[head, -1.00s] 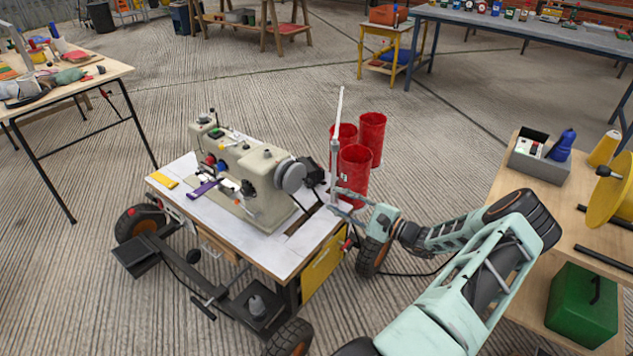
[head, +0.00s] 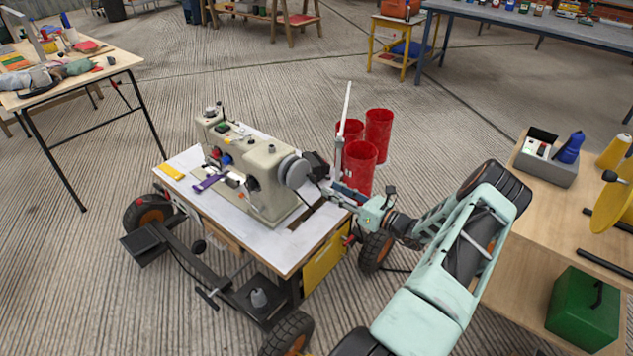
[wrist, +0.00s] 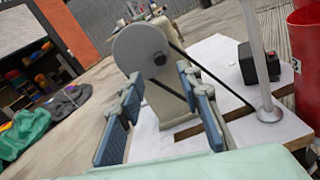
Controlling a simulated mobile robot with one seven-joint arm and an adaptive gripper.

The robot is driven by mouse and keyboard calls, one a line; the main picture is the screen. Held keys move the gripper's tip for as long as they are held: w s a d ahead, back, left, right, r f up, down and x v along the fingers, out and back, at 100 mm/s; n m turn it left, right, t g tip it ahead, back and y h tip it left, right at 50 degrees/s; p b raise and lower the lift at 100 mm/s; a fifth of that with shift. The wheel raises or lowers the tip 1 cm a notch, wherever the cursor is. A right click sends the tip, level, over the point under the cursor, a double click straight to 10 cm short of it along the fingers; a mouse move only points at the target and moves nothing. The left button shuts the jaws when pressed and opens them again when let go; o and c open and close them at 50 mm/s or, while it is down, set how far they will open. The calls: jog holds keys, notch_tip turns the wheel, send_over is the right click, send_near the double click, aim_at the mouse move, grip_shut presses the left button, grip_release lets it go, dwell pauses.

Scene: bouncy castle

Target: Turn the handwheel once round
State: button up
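The handwheel (head: 293,171) is a round grey disc on the right end of a beige sewing machine (head: 262,185). In the wrist view the handwheel (wrist: 138,50) stands ahead, beyond the fingertips, with its face towards me and a dark hub at its lower right. My gripper (head: 338,190) is to the right of the handwheel in the head view. In the wrist view the gripper's (wrist: 158,85) two blue-padded fingers are spread wide with nothing between them. They appear apart from the wheel.
A black belt (wrist: 205,75) runs down from the wheel. A pale upright post (head: 342,130) and black box (head: 317,165) stand close to my gripper. Red bins (head: 362,165) are behind the machine's table (head: 265,245). A wooden bench (head: 520,235) is to the right.

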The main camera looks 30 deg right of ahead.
aim_at(315, 180)
jog(key=x, duration=0.7)
jog(key=shift+w+a+b, duration=0.1)
jog(key=shift+w+b, duration=0.2)
jog(key=shift+b, duration=0.05)
jog(key=shift+c, duration=0.6)
grip_shut()
